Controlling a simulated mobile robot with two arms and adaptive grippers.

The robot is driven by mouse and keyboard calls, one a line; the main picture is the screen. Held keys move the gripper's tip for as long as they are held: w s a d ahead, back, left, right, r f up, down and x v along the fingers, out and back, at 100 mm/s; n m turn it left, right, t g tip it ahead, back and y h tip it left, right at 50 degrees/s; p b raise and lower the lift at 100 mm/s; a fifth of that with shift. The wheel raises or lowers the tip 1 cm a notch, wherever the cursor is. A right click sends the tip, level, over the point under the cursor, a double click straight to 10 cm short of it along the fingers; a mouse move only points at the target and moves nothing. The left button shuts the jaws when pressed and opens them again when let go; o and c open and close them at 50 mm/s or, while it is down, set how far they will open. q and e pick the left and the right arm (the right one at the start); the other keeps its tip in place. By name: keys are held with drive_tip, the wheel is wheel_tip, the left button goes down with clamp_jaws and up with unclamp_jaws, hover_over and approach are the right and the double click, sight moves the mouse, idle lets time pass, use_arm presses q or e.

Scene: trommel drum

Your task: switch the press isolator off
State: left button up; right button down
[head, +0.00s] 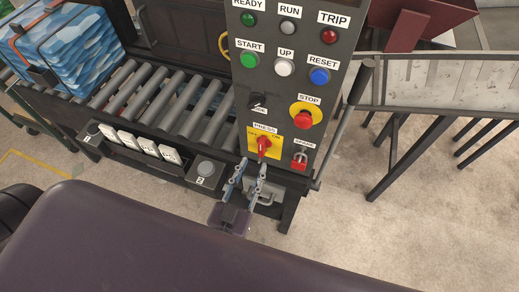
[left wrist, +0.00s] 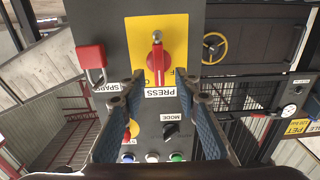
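The press isolator (head: 263,146) is a red handle on a yellow plate (head: 275,150), low on the dark control panel under the PRESS label. In the left wrist view the isolator handle (left wrist: 154,62) runs roughly up and down the picture, with a grey end at the top. Its exact switch position is too small to tell. My left gripper (head: 253,166) is open and empty just below the handle in the head view. In the left wrist view its two blue-grey fingers (left wrist: 160,85) are spread, with the handle beyond and between them, apparently apart. My right gripper is not in view.
A red padlock (head: 300,160) hangs at the SPARE label beside the isolator. The red STOP button (head: 303,117) and black mode knob (head: 257,101) are above. A roller conveyor (head: 165,95) and grey button box (head: 205,172) lie left. A dark bar (head: 345,120) stands right.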

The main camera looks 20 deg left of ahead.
sight(261, 151)
use_arm(q)
drive_tip(key=w+p, duration=0.1)
drive_tip(key=w, duration=0.4)
drive_tip(key=shift+w+d, duration=0.15)
drive_tip(key=shift+w, duration=0.45)
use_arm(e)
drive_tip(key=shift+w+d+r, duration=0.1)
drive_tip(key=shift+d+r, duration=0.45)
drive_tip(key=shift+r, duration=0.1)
use_arm(q)
clamp_jaws()
